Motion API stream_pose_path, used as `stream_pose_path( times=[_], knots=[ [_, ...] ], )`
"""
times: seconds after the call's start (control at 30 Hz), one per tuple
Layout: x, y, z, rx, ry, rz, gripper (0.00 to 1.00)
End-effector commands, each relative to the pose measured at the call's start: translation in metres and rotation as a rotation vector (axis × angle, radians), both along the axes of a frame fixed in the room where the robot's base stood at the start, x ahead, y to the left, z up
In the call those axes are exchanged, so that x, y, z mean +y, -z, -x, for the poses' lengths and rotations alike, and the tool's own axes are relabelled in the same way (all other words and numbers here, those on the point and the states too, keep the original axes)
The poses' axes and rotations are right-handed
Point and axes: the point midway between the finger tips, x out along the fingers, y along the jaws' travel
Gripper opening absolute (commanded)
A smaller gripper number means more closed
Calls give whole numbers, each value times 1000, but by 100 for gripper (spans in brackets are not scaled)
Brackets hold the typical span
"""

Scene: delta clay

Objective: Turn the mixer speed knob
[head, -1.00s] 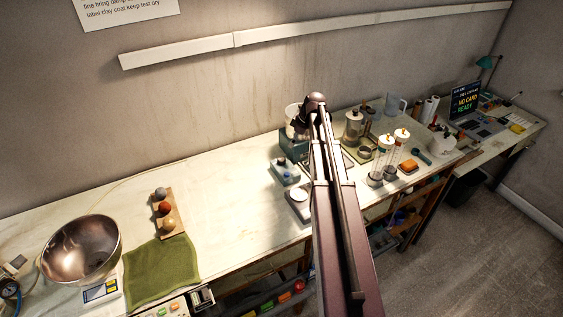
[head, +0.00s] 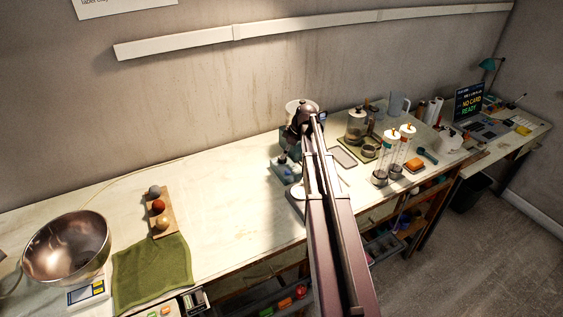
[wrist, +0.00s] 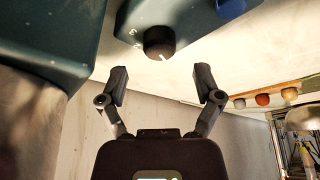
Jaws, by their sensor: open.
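The speed knob (wrist: 160,43) is a round black knob with a white pointer line, on a dark teal housing (wrist: 190,22) with small white marks beside it. My gripper (wrist: 160,75) is open and empty in the wrist view. Its two fingers are spread to either side of the knob's line, with the fingertips short of the knob and apart from it. The knob cannot be made out there.
A grey tray (head: 344,157), clear cylinders (head: 391,160) and jars stand to the right. A wooden rack with balls (head: 163,228), green cloth (head: 152,275) and metal bowl (head: 65,250) lie left. The bench between is clear.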

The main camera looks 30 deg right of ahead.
Motion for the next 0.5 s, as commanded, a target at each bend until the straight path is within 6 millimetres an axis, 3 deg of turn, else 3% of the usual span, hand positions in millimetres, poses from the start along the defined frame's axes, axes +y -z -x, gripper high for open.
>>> stream_pose_path(
  times=[0.2, 0.5],
  knots=[
    [5, 20, -5, 0, 0, 0, 83],
    [9, 32, -9, 0, 0, 0, 83]
  ],
)
